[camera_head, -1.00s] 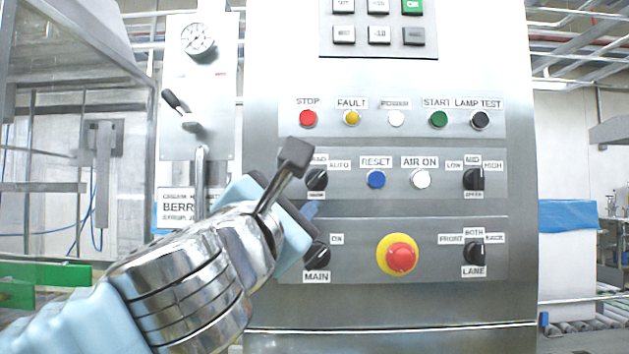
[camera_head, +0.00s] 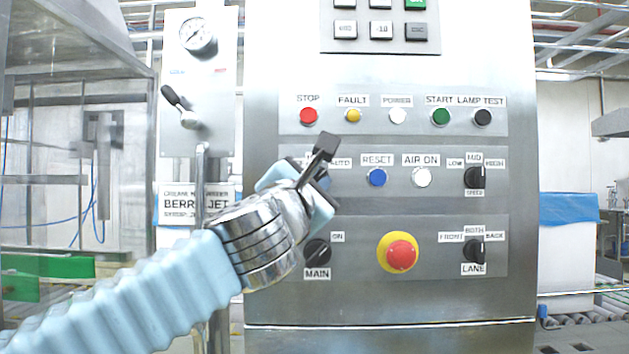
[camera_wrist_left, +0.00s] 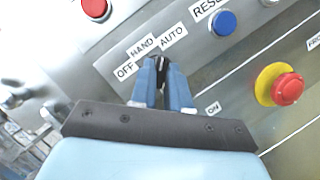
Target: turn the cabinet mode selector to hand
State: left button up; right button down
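The mode selector is a small black knob (camera_wrist_left: 161,66) under the OFF, HAND and AUTO labels (camera_wrist_left: 143,46) in the left wrist view. My left gripper (camera_wrist_left: 163,80) has its two blue fingers on either side of the knob, with a narrow dark gap between them. Contact with the knob is not clear. In the head view my left gripper (camera_head: 322,183) is at the panel's left side, just below the AUTO label (camera_head: 341,162). It covers the knob and the HAND label there. The knob's pointing direction is hidden. My right gripper is out of view.
The blue RESET button (camera_head: 377,177) is right of the selector. The MAIN switch (camera_head: 317,252) is below, and the red emergency stop (camera_head: 401,253) is lower right. The STOP button (camera_head: 308,116) is above. A lever (camera_head: 178,99) stands out at left.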

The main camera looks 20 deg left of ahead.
pick_arm(q)
grip_shut()
jog(key=shift+w+d+f+n+y+b, duration=0.1)
jog(key=shift+n+y+b, duration=1.1)
jog(key=shift+n, duration=0.85)
jog(key=shift+s+d+n+y+b, duration=0.1)
jog(key=shift+n+y+b, duration=0.75)
jog(key=shift+n+b, duration=0.9)
jog(key=shift+w+d+f+n+y+b, duration=0.1)
jog(key=shift+n+y+b, duration=1)
jog(key=shift+n, duration=1.2)
jog(key=o, duration=0.5)
grip_release()
jog(key=shift+r, duration=0.1)
